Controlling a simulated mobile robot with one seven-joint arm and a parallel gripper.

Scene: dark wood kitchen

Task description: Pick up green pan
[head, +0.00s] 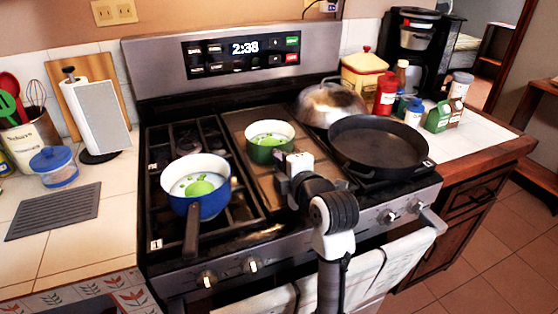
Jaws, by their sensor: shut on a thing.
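The green pan (268,153), with a green outside and a white inside, sits on the middle of the stove top. It appears upright, with some green contents inside. My gripper (291,163) is at the pan's near right side and shut on the green pan, at the place where its handle would be. The handle is hidden behind my gripper, and the fingertips are hard to make out. I cannot tell whether the pan is lifted off the stove.
A blue pan (203,202) with a dark handle stands on the left burners. A large black skillet (378,147) sits on the right, with a shiny metal dome (330,104) behind it. Bottles (387,93) crowd the right counter. The oven front with knobs and towels is nearest.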

